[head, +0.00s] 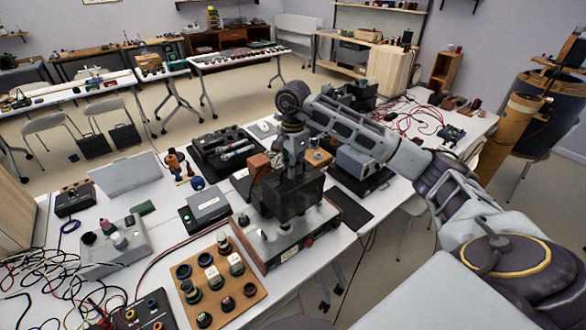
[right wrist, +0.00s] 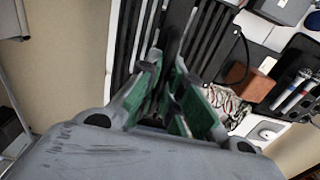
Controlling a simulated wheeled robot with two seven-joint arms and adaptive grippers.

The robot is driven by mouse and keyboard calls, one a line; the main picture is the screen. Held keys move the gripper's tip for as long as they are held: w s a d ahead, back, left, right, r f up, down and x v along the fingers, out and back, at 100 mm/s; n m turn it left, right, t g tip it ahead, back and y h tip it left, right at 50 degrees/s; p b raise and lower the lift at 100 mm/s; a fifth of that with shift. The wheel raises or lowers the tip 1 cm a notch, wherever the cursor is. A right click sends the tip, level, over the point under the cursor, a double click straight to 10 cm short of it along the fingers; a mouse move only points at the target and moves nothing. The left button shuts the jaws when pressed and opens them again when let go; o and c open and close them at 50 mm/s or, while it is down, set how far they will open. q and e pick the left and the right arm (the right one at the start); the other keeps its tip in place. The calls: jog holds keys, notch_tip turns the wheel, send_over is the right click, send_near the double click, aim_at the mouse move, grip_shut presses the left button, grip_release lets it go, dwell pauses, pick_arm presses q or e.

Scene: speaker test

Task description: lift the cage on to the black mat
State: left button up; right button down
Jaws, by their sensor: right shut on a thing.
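The cage (head: 290,197) is a dark box in the middle of the head view, over a grey-topped unit (head: 312,222). Its black slatted side fills the upper middle of the right wrist view (right wrist: 205,38). My right gripper (head: 294,160) points down at the top of the cage and is shut on it; the green-padded fingers (right wrist: 168,95) show close up in the right wrist view. I cannot tell whether the cage rests on the unit or hangs just above it. The black mat (head: 350,211) lies on the table just right of the cage, partly hidden. My left gripper is out of view.
A wooden board with several knobs (head: 252,293) lies in front. A grey box (head: 205,209) and an open black case (head: 226,150) stand left and behind. A grey device (head: 356,164) stands behind the mat. The table's front edge is close to the mat.

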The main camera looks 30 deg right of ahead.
jog(key=shift+r+p, duration=0.5)
jog(key=shift+r, duration=0.7)
